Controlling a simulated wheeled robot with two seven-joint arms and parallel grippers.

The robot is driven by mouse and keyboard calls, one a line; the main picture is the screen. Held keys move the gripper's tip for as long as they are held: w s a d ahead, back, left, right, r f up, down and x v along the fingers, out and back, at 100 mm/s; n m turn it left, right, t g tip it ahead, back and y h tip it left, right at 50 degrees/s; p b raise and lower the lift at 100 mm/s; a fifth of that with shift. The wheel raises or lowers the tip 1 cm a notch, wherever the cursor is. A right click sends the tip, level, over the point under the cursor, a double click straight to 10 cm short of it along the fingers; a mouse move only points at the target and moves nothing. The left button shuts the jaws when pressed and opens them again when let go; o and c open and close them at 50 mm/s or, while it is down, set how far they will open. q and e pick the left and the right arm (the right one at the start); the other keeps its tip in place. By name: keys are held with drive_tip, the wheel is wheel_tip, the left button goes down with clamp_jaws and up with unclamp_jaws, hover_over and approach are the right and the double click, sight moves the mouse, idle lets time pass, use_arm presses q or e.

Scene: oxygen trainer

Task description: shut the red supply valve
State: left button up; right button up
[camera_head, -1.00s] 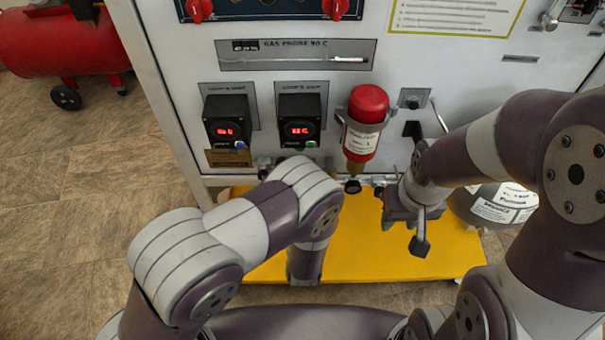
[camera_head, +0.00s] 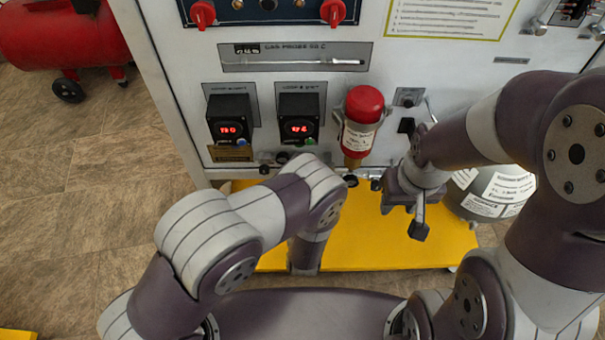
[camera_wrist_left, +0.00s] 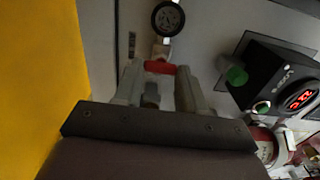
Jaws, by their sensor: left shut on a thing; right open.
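The red supply valve (camera_wrist_left: 158,67) shows in the left wrist view as a small red handle on a fitting below a round gauge. My left gripper (camera_wrist_left: 161,82) is shut on this red handle, with one finger on each side of it. In the head view my left forearm hides the left gripper and the valve. My right gripper (camera_head: 402,214) is open and empty, in front of the panel's lower edge and above the yellow base.
A red cylinder (camera_head: 362,120) hangs on the panel beside two boxes with red displays (camera_head: 229,120). A grey tank (camera_head: 490,192) stands at the right behind my right arm. The yellow base (camera_head: 400,250) sticks out below the panel. A red compressor (camera_head: 62,35) stands at the far left.

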idle(0.4)
use_arm(q)
drive_tip(key=o, duration=1.1)
drive_tip(key=shift+c, duration=0.2)
drive_tip(key=shift+f, duration=0.1)
use_arm(e)
drive_tip(key=shift+s, duration=0.1)
